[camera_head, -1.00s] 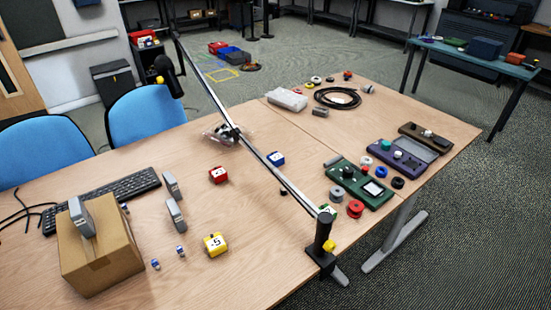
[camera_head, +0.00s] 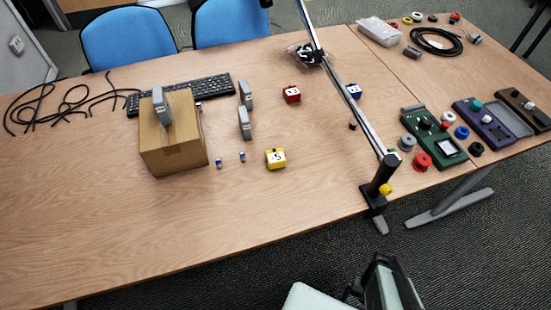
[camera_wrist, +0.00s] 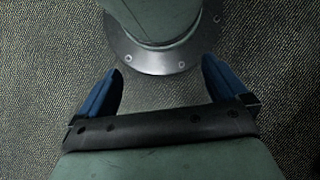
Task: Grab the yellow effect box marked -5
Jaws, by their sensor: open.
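The yellow effect box (camera_head: 275,158) marked -5 sits on the wooden table (camera_head: 250,225), near its middle, in the head view. It stands apart from the other things, with bare wood around it. In the wrist view my gripper (camera_wrist: 160,85) has its two blue fingers spread wide with nothing between them. The carpet and a part of my own body show beyond the fingers. In the head view part of my arm shows at the bottom edge, off the table's front; the fingertips cannot be made out there.
A red box (camera_head: 292,94) and a blue box (camera_head: 354,91) stand farther back. A metal rail (camera_head: 345,87) on a black clamp post (camera_head: 377,188) crosses the table to the right. A cardboard box (camera_head: 172,143) stands left. The front left of the table is clear.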

